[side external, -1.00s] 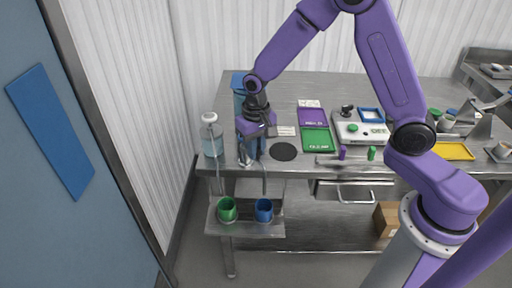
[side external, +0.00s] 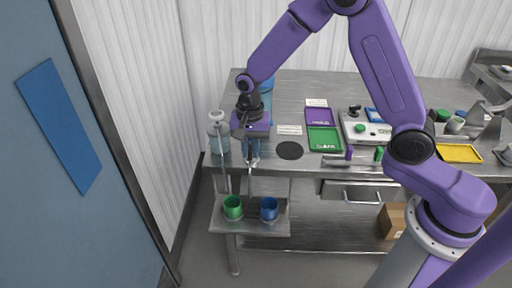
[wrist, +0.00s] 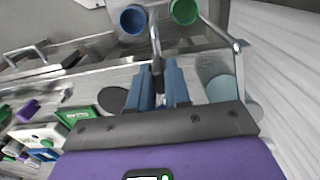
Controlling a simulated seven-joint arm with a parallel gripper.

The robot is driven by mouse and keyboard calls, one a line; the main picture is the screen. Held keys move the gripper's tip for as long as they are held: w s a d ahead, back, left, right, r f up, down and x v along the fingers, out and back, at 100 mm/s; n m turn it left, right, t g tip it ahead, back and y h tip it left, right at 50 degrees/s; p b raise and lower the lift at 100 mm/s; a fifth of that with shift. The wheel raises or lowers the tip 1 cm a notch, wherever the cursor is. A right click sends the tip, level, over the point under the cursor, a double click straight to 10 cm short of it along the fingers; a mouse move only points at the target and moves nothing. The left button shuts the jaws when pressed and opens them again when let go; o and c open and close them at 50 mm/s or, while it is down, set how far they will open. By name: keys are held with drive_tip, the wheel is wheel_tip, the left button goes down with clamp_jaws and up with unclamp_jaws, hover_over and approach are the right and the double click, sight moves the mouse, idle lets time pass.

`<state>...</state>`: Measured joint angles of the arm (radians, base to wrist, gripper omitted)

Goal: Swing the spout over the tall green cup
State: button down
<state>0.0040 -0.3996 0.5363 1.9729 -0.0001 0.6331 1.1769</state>
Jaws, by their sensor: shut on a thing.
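The spout (side external: 251,176) is a thin metal tube at the table's front edge, hanging above the low shelf. In the wrist view the spout (wrist: 155,38) runs out from between my fingers and points between the two cups. My gripper (wrist: 158,76) is shut on its dark inner part; in the side view my gripper (side external: 251,150) partly hides that grip. The green cup (side external: 232,206) stands upright on the low shelf, left of the spout's end. It also shows in the wrist view (wrist: 184,10). It looks about as tall as the blue cup (side external: 269,208) to its right.
A clear bottle (side external: 218,140) stands left of my gripper, with a second thin tube (wrist: 238,62) near it. A blue container (side external: 266,95) stands behind my gripper. A black disc (side external: 290,150) and the green tray (side external: 323,139) lie to the right.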

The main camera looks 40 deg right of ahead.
drive_tip(key=shift+w+a+m, duration=0.25)
drive_tip(key=shift+w+m, duration=0.25)
drive_tip(key=shift+m, duration=0.65)
drive_tip(key=shift+w+a+m, duration=0.3)
drive_tip(key=shift+w+m, duration=0.2)
drive_tip(key=shift+m, duration=0.7)
drive_tip(key=shift+w+a+m, duration=0.25)
drive_tip(key=shift+w+m, duration=0.25)
drive_tip(key=shift+m, duration=0.65)
drive_tip(key=shift+w, duration=0.1)
drive_tip(key=c, duration=1.2)
unclamp_jaws()
drive_tip(key=shift+o, duration=0.2)
drive_tip(key=shift+r, duration=0.1)
wheel_tip(320, 180, up, 17)
drive_tip(key=shift+r, duration=0.15)
